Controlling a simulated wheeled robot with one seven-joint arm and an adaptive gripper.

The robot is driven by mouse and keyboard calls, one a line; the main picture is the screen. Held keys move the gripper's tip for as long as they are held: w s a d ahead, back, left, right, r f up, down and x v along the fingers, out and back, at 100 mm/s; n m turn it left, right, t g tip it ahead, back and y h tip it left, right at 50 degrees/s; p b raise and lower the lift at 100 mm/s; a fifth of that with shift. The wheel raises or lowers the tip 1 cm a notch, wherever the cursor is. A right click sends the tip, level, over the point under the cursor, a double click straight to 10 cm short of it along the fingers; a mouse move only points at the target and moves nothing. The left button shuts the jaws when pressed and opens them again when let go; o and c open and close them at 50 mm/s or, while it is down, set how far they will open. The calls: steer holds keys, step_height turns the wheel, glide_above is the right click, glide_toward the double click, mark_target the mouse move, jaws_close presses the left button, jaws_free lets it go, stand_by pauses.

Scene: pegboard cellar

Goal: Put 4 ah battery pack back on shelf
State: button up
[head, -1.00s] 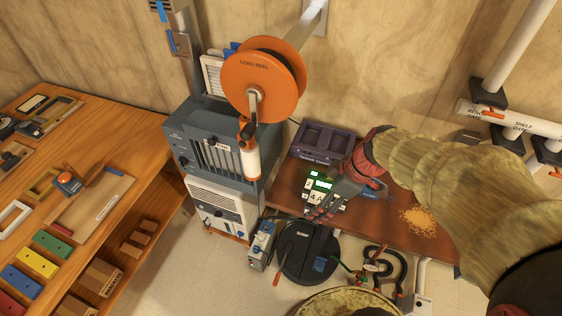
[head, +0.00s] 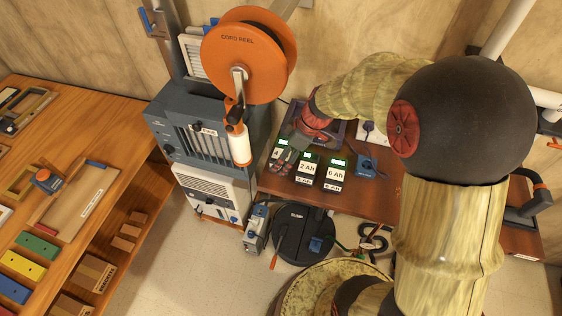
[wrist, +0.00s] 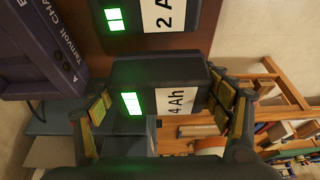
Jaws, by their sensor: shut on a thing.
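My gripper (head: 288,152) is at the left end of the brown shelf (head: 385,200) in the head view. It is shut on the 4 Ah battery pack (wrist: 138,80), a dark block with a green-lit display and a white label. In the wrist view the pack sits between both fingers. In the head view the pack (head: 277,155) is partly hidden by the gripper, left of the 2 Ah pack (head: 307,168) and the 6 Ah pack (head: 335,173). I cannot tell whether its base touches the shelf.
A dark purple charger (wrist: 38,45) stands behind the packs. A blue device (head: 367,168) is right of the 6 Ah pack. The grey cabinet (head: 200,135) and the hanging cord reel (head: 240,55) are close on the left. A round black object (head: 300,238) lies below the shelf's front.

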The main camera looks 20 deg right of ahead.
steer(key=shift+w+a+f, duration=0.1)
steer(key=shift+w+f, duration=0.4)
steer(key=shift+f, duration=0.05)
steer(key=shift+w+f+b, duration=0.15)
steer(key=shift+f+b, duration=0.2)
steer(key=shift+f, duration=0.55)
steer(key=shift+w+f+b, duration=0.1)
steer(key=shift+f+b, duration=0.2)
steer(key=shift+f, duration=0.55)
steer(key=shift+f, duration=0.15)
steer(key=o, duration=1.9)
steer(key=shift+s, duration=0.1)
steer(key=shift+c, duration=0.2)
